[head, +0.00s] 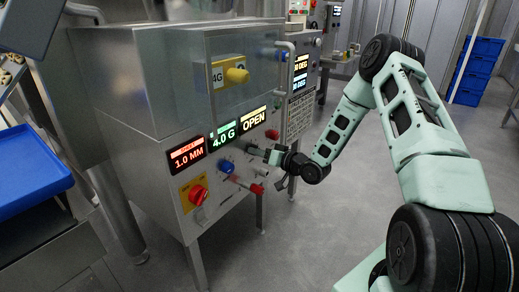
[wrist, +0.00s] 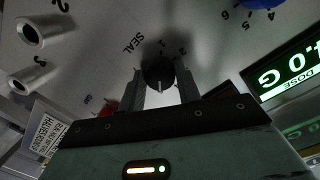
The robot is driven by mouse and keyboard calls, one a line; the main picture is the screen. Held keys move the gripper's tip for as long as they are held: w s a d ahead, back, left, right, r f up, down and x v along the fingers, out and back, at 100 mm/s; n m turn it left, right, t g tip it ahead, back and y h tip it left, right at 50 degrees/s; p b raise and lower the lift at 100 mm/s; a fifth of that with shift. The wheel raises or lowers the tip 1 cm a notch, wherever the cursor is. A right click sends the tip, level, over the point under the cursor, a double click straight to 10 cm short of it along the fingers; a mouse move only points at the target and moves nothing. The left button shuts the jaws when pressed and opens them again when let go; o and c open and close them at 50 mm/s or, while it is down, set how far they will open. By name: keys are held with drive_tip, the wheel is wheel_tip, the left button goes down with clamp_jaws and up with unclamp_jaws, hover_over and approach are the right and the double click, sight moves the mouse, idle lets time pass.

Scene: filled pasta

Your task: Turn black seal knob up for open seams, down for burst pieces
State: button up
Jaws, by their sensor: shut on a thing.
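The black seal knob (wrist: 158,73) shows in the wrist view beside the printed word SEAL, with dial numbers around it. A pale pointer mark is on its face. My gripper (wrist: 162,78) has one finger on each side of the knob and is shut on it. In the head view my gripper (head: 262,152) is at the machine's front panel (head: 175,165) and hides most of the knob. Above it, a lit display (head: 254,119) reads OPEN.
Displays reading 4.0 G (head: 223,136) and 1.0 MM (head: 187,155) are to the left. A blue knob (head: 226,167), a red knob (head: 198,194) and a red-ended lever (head: 256,188) are close by. A blue tray (head: 30,170) is at left.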

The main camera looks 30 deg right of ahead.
idle(0.4)
drive_tip(key=o, duration=1)
drive_tip(key=shift+c, duration=0.2)
drive_tip(key=shift+s, duration=0.1)
drive_tip(key=p+v, duration=0.2)
drive_tip(key=v, duration=1.5)
drive_tip(key=shift+p, duration=0.4)
drive_tip(key=shift+s+d, duration=0.1)
drive_tip(key=shift+s, duration=0.05)
